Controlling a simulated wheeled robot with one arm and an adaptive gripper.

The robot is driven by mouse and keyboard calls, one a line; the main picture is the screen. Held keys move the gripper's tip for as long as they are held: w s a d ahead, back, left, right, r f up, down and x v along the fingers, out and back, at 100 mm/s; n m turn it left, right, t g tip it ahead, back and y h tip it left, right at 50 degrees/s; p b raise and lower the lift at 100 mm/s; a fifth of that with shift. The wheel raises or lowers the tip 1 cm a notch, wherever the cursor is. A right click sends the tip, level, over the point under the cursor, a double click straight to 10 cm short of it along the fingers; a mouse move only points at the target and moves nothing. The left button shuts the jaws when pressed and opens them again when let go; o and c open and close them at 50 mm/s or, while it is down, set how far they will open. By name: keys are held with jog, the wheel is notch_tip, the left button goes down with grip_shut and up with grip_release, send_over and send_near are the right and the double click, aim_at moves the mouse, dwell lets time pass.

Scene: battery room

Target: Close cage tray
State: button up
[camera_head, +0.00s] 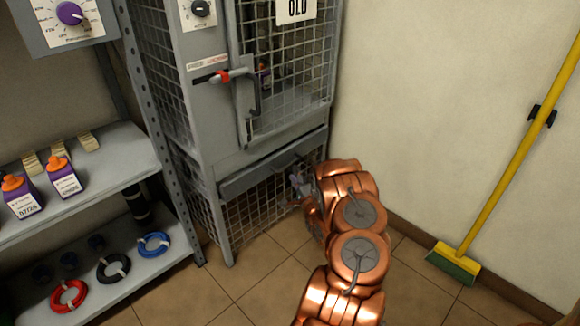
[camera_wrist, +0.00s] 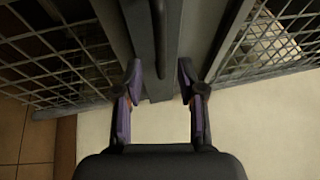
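The cage tray (camera_head: 248,180) is a grey, wide, low-fronted drawer in the lower part of the grey mesh cage. My gripper (camera_head: 298,184) is in front of the right half of the tray front, and my copper arm comes up from below. In the wrist view my gripper (camera_wrist: 160,78) has its two purple-grey fingers apart, with nothing held between them. A grey panel edge (camera_wrist: 140,50) and a dark bar (camera_wrist: 160,35) run between and beyond the fingertips. I cannot tell how far out the tray stands, or whether a finger touches it.
The mesh cage door (camera_head: 290,75) above has a red-marked latch handle (camera_head: 222,76). A shelf rack (camera_head: 100,170) with bottles and cable coils stands left. A yellow broom (camera_head: 500,190) leans on the right wall. Tiled floor (camera_head: 260,265) is clear before the cage.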

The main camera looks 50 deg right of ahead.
aim_at(290, 165)
jog(key=shift+b+x, duration=0.5)
jog(key=shift+x, duration=2.4)
jog(key=shift+c, duration=0.2)
grip_shut()
